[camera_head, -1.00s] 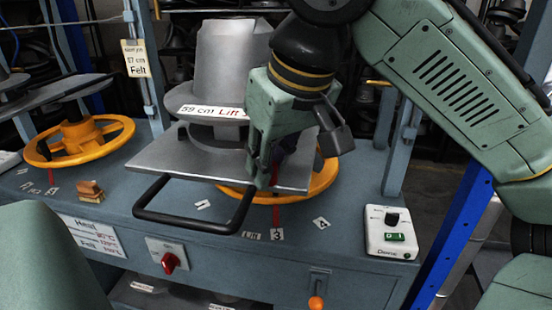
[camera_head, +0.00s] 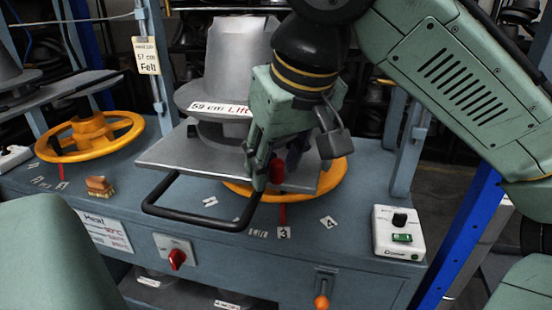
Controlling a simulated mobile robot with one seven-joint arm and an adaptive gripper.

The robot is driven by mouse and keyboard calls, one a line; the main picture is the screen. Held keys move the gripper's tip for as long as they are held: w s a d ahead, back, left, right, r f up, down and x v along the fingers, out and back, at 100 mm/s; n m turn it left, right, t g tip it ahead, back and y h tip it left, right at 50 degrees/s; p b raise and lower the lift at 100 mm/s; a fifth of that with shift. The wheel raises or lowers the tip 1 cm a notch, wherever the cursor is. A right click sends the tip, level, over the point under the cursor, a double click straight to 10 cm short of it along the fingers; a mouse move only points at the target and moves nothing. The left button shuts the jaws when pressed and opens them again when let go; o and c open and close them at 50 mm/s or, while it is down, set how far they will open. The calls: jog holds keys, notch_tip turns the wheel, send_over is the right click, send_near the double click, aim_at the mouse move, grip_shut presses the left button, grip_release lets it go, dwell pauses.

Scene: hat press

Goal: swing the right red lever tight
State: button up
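A red lever knob (camera_head: 277,170) stands at the right front of the grey metal plate (camera_head: 180,156) under the hat mould. My gripper (camera_head: 274,172) points down over the plate's right side. Its fingers look spread, one to the left of the red knob and a dark one to the right behind it. I cannot tell whether either finger touches the knob. The rest of the lever is hidden by my gripper and the plate.
A black bar handle (camera_head: 200,222) juts out at the plate's front left. A yellow handwheel (camera_head: 335,180) lies beneath the plate. A white control box (camera_head: 398,233) sits at the bench's right. A metal hat mould (camera_head: 235,60) rises close behind my gripper.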

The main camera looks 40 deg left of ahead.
jog(key=v, duration=1.2)
jog(key=shift+s, duration=0.1)
